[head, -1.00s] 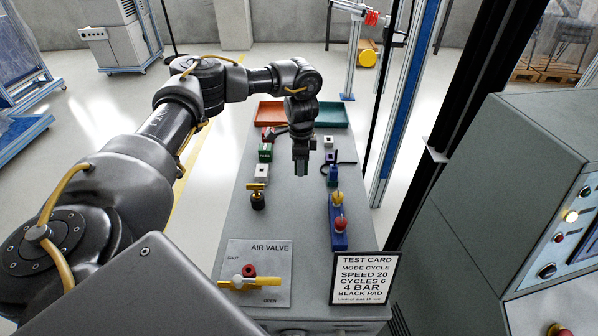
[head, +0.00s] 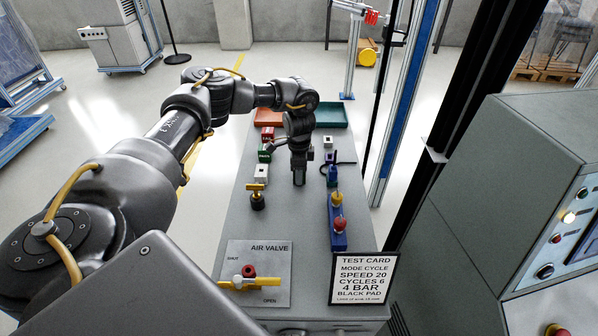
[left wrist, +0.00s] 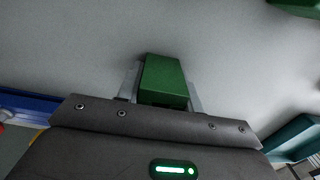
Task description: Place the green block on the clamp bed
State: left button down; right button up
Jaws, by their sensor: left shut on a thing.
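My left gripper (head: 299,183) is above the middle of the grey bench. In the left wrist view a plain green block (left wrist: 163,80) sits between its fingers, which are shut on it. The block is hard to make out in the head view. A blue fixture (head: 338,241) with a yellow handle and a red knob stands on the bench to the right of and nearer than the gripper. It may be the clamp bed, but I cannot tell for sure. My right gripper is not in view.
The grey bench (head: 290,222) is clear in the middle. Small labelled blocks and a brass valve (head: 257,195) stand along its left. An orange tray (head: 268,118) and a teal tray (head: 332,117) are at the far end. The air valve panel (head: 256,272) and test card (head: 363,279) are near.

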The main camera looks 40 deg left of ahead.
pick_arm(q)
jog(key=c, duration=0.9)
grip_release()
notch_tip(320, 180, up, 12)
jog(key=shift+r, duration=0.15)
